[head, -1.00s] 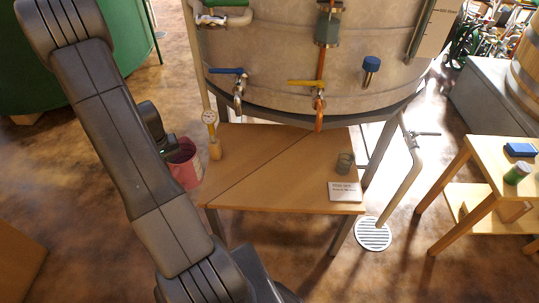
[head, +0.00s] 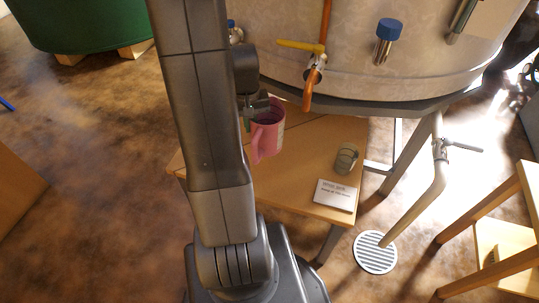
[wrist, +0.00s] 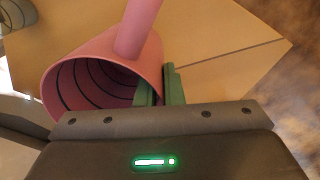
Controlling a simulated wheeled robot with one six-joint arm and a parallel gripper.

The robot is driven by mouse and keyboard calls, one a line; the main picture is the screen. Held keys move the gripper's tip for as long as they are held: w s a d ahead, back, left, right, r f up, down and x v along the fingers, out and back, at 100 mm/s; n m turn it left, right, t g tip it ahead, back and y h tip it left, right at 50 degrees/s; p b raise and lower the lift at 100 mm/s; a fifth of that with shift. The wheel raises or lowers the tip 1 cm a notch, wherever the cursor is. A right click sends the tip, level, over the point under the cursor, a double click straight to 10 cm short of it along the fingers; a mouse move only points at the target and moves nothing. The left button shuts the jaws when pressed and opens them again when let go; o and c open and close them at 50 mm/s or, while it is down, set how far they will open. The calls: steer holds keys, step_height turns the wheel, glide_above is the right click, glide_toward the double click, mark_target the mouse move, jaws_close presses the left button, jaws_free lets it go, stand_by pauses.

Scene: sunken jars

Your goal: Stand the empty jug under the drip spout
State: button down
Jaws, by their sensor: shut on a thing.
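The pink jug (head: 265,138) is over the wooden table (head: 300,180) in the head view, left of and a little lower in the picture than the copper spout (head: 309,88) with the yellow lever. My gripper (head: 250,110) is shut on the jug's wall; my arm partly hides it. In the wrist view the green fingertips (wrist: 162,84) straddle the rim of the jug (wrist: 92,50), one inside and one outside. Dark rings line the inside, and I see no liquid there. Whether the jug's base touches the table is hard to tell.
A small glass (head: 346,158) and a white card (head: 335,195) stand on the table's right part. A bent drain pipe (head: 415,207) ends at a floor grate (head: 376,252).

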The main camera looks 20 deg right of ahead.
step_height(320, 180, down, 9)
steer(key=shift+r+b, duration=0.2)
steer(key=shift+b, duration=0.55)
steer(key=shift+f, duration=0.25)
steer(key=c, duration=1.6)
jaws_free()
steer(key=shift+r, duration=0.1)
steer(key=shift+o, duration=0.2)
